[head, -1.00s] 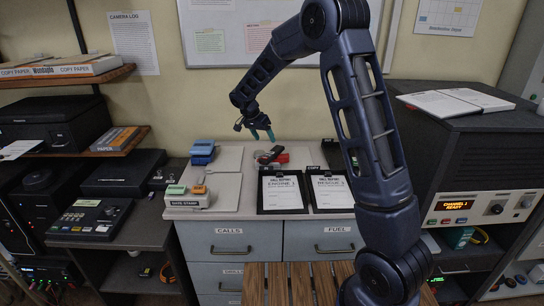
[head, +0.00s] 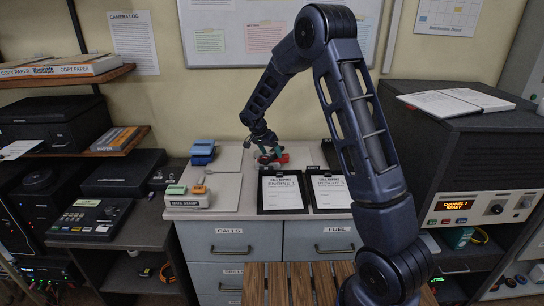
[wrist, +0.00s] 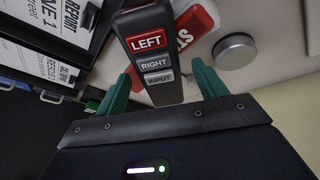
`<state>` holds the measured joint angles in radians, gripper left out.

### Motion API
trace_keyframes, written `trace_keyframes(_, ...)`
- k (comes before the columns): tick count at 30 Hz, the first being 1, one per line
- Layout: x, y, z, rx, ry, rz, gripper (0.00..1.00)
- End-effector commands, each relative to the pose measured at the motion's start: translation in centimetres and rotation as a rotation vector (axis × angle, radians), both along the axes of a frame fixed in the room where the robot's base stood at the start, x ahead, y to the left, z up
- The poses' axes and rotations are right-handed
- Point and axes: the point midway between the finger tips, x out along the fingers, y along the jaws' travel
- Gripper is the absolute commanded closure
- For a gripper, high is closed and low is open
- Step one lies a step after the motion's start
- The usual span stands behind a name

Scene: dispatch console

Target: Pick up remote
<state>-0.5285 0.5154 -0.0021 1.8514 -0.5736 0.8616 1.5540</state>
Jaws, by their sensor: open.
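The remote (wrist: 152,75) is dark with a red LEFT button and grey RIGHT and INPUT buttons. In the wrist view it points toward my gripper (wrist: 163,88), its near end lying between the two teal fingertips. My gripper is open, with a finger on each side of the remote; I cannot tell whether either touches it. In the head view my gripper (head: 268,158) is low over the back of the cabinet top and largely hides the remote.
A red and white lettered object (wrist: 198,20) lies right beside the remote, with a round silver disc (wrist: 234,52) beyond it. Two clipboards (head: 283,190) (head: 330,190) lie in front.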

Motion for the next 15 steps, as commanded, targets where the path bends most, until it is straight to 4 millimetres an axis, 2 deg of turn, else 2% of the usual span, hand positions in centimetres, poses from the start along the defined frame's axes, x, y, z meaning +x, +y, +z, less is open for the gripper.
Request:
trace_keyframes(2,0.0,0.0,0.01,0.0,0.0,0.0,0.33)
trace_keyframes(9,0.0,0.01,0.02,0.0,0.0,0.0,0.8)
trace_keyframes(11,0.01,0.02,0.04,0.0,0.0,0.0,0.84)
trace_keyframes(15,0.0,0.02,0.05,0.0,0.0,0.0,0.84)
